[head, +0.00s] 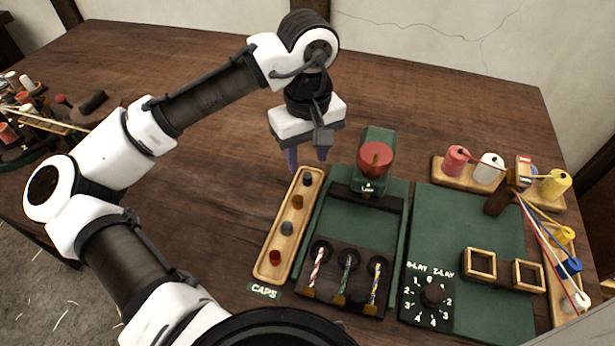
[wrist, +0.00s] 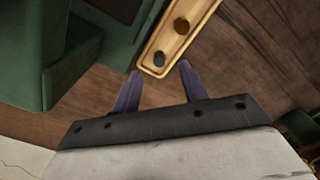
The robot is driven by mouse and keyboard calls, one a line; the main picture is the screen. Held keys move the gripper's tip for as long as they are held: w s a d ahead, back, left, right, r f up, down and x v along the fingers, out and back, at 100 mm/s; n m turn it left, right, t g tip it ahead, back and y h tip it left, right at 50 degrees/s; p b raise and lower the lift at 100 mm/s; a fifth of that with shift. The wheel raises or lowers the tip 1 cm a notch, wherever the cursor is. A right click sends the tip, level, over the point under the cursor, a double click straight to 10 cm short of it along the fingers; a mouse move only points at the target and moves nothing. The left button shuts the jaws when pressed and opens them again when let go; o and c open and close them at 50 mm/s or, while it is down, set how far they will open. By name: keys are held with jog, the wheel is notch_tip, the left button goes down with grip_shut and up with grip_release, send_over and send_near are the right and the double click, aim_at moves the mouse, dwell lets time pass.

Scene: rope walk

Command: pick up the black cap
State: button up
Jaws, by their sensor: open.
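The black cap (head: 307,179) sits at the far end of a long wooden caps tray (head: 262,268). In the wrist view the black cap (wrist: 159,59) lies in the near end of the tray, just beyond and between my fingertips. My gripper (head: 308,165) is open, pointing down at the far end of the tray, with its purple fingers apart and empty. It also shows in the wrist view (wrist: 160,68). I cannot tell its exact height above the tray.
The tray also holds a brown cap (head: 297,201), a grey cap (head: 287,228) and a red cap (head: 275,257). A green machine with a red-topped post (head: 376,158) stands close right of my gripper. Bare table lies left of the tray.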

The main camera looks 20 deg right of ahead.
aim_at(307, 175)
notch_tip(307, 175, down, 5)
jog(key=shift+w+r, duration=0.15)
grip_shut()
